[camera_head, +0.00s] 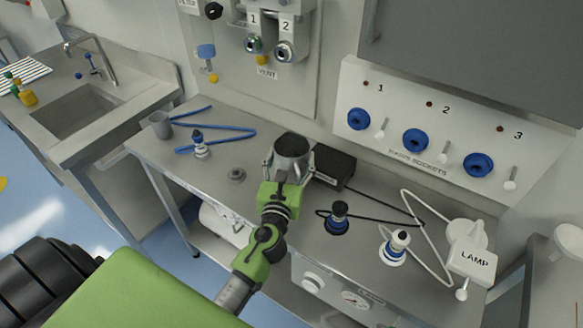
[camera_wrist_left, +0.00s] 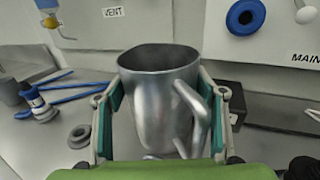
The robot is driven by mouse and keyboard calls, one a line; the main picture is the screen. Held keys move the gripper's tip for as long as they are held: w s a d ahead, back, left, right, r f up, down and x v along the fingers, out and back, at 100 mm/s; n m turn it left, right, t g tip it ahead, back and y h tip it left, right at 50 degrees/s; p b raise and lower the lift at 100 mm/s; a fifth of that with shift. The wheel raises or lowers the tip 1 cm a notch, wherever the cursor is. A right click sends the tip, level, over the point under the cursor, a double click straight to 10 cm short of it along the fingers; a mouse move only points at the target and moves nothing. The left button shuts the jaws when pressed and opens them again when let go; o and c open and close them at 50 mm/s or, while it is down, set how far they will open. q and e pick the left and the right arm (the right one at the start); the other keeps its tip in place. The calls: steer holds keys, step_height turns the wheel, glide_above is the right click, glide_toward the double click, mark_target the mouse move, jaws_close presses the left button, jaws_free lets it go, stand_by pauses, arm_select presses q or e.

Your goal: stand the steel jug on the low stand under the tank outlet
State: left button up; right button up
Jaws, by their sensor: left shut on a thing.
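The steel jug (camera_head: 291,147) is a grey metal vessel with a dark open mouth. My left gripper (camera_head: 289,165) is shut on it, a finger on each side, over the back middle of the bench. In the left wrist view the jug (camera_wrist_left: 160,95) is roughly upright with its handle toward the right, between the two fingers of my left gripper (camera_wrist_left: 160,118). Its base is hidden, so I cannot tell whether it touches the bench. I cannot clearly pick out the low stand or the tank outlet. My right gripper is not in view.
On the steel bench (camera_head: 205,180), a black box (camera_head: 334,165) stands close right of the jug. A grey cup (camera_head: 160,124), blue rods (camera_head: 228,134) and a blue-white fitting (camera_head: 200,145) lie left. A sink (camera_head: 75,108) is far left.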

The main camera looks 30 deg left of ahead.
arm_select(q)
steer(key=shift+d+f+b, duration=0.15)
steer(key=shift+f+b, duration=0.15)
steer(key=shift+f, duration=0.95)
steer(key=shift+f, duration=0.2)
steer(key=o, duration=1.4)
